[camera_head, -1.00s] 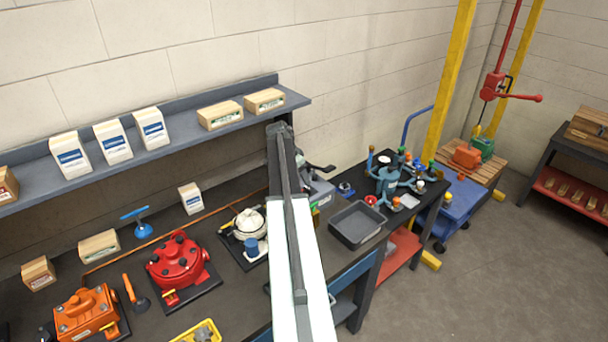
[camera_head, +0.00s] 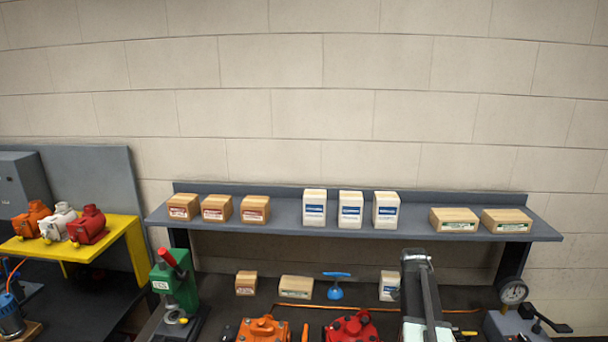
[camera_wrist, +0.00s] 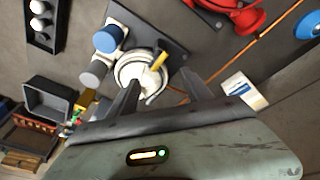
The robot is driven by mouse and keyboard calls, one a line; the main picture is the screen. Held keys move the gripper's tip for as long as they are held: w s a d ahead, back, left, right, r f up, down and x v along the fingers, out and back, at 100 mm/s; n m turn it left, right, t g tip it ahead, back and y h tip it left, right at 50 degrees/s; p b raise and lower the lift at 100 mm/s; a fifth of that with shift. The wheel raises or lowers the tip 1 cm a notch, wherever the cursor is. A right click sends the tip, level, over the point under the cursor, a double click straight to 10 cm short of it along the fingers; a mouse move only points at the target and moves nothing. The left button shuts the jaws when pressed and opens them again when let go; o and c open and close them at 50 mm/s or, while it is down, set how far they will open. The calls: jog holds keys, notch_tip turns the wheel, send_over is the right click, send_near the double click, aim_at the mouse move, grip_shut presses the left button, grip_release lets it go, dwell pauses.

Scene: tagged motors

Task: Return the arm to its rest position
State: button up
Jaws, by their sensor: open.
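My arm (camera_head: 430,300) shows at the lower right of the head view, reaching up over the bench toward the shelf. My gripper (camera_wrist: 160,77) is open and empty in the wrist view, its two dark fingers apart. A white round motor (camera_wrist: 140,72) on a dark plate lies beyond and between the fingers; I cannot tell the distance. In the head view an orange motor (camera_head: 264,328) and a red motor (camera_head: 352,326) sit on the bench left of my arm, cut off by the lower edge.
A grey shelf (camera_head: 270,222) with several boxes runs along the wall above the bench. A green press (camera_head: 176,285) stands at the bench's left. Orange, white and red motors sit on a yellow stand (camera_head: 125,240). A gauge (camera_head: 513,291) stands right of my arm.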

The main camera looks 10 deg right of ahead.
jog(key=s+a+f+n+y, duration=0.1)
jog(key=s+a+n, duration=0.35)
jog(key=a, duration=1.45)
jog(key=s+a+f+n+y, duration=0.15)
jog(key=a+n, duration=0.65)
jog(key=a, duration=1)
jog(key=f+b, duration=0.3)
jog(key=b, duration=0.1)
jog(key=f+b, duration=0.3)
jog(key=b, duration=0.1)
jog(key=s+f+b, duration=0.1)
jog(key=f+b, duration=0.3)
jog(key=shift+d+f, duration=0.1)
jog(key=shift+d, duration=0.1)
jog(key=shift+r, duration=0.2)
